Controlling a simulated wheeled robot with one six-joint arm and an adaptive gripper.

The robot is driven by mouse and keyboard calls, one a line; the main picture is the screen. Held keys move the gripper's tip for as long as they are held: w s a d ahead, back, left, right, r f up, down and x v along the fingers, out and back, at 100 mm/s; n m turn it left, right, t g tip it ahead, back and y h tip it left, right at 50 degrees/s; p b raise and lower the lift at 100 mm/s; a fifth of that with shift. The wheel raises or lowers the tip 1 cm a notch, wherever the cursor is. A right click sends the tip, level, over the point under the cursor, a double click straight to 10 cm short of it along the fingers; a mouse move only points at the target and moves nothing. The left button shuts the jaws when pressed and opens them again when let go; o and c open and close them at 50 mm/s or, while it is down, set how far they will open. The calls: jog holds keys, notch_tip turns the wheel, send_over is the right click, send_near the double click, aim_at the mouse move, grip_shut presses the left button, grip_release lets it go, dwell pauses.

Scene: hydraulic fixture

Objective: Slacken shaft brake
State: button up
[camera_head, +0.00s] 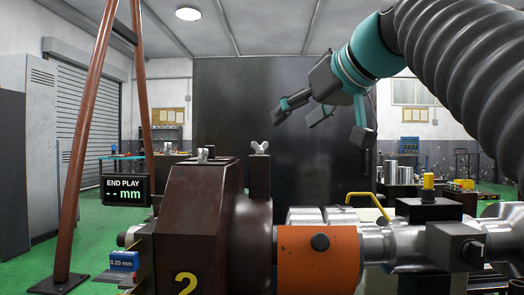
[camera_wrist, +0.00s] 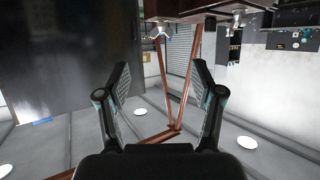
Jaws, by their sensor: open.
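A silver shaft (camera_head: 409,243) runs across the lower right. An orange block (camera_head: 318,262) with a black knob (camera_head: 320,242) sits around it. I cannot tell which part is the shaft brake. A brown housing (camera_head: 196,220) marked 2 stands left of the block. A silver wing nut (camera_head: 259,148) tops a dark post (camera_head: 258,178) beside the housing; another wing nut (camera_head: 204,153) sits on the housing. My gripper (camera_head: 322,122) is open and empty, above and right of the post, touching nothing. Its spread fingers show in the wrist view (camera_wrist: 160,88).
An END PLAY display (camera_head: 125,190) hangs left of the housing, near a brown tripod frame (camera_head: 81,150). A yellow handle (camera_head: 368,203) and a yellow-capped dark block (camera_head: 428,207) stand behind the shaft. A dark panel (camera_head: 225,100) fills the back.

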aim_at(260, 148)
jog(key=x, duration=0.9)
jog(key=b+x, duration=0.1)
jog(key=x, duration=0.3)
jog(key=shift+w+a+r, duration=0.25)
jog(key=shift+w+a, duration=0.05)
jog(key=shift+w, duration=0.05)
jog(key=c, duration=1.2)
